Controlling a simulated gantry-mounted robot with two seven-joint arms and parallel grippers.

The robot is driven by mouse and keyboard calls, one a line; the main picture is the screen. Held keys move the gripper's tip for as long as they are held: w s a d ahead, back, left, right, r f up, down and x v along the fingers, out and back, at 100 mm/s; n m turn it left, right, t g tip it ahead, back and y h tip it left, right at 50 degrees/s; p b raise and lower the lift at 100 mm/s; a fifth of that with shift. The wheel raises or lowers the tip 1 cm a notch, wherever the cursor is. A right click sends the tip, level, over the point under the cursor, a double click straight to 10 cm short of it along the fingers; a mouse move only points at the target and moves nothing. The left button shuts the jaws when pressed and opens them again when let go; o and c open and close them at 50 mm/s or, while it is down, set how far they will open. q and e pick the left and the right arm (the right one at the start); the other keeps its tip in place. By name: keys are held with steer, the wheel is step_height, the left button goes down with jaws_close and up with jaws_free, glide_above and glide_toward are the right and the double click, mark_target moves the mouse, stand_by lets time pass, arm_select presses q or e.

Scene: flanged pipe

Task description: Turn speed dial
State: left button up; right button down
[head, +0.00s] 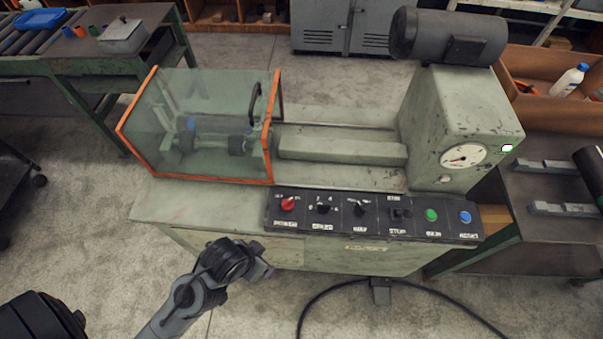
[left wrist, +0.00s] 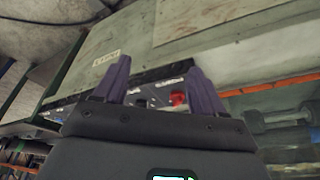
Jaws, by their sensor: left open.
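The speed dial (head: 323,208) is a small black knob on the black control panel (head: 345,225) on the machine's front. It is second from the left, beside the red power knob (head: 288,204). My left gripper (head: 264,270) is in front of the machine, below and left of the panel, apart from the dial. In the left wrist view, the left gripper (left wrist: 156,65) has its two fingers spread with nothing between them. The panel and red knob (left wrist: 178,98) show beyond the fingers; the speed dial is hard to make out there. My right gripper is not in view.
A clear guard with an orange frame (head: 270,140) stands above the panel's left end. Another black knob (head: 360,209), a green button (head: 431,215) and a blue button (head: 465,217) sit further right. A round gauge (head: 463,156) is on the machine's right housing.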

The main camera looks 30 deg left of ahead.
arm_select(q)
steer(key=w+r+n+p, duration=0.1)
steer(key=w+r+p, duration=0.3)
steer(key=r+p, duration=0.25)
steer(key=n+g+p, duration=0.1)
steer(key=n+g, duration=0.2)
steer(key=n, duration=0.3)
glide_above(324, 204)
step_height(324, 204, down, 3)
step_height(324, 204, down, 10)
steer(key=shift+f+b, duration=0.1)
steer(key=shift+b, duration=0.3)
steer(key=c, duration=1.1)
steer(key=shift+o, duration=0.2)
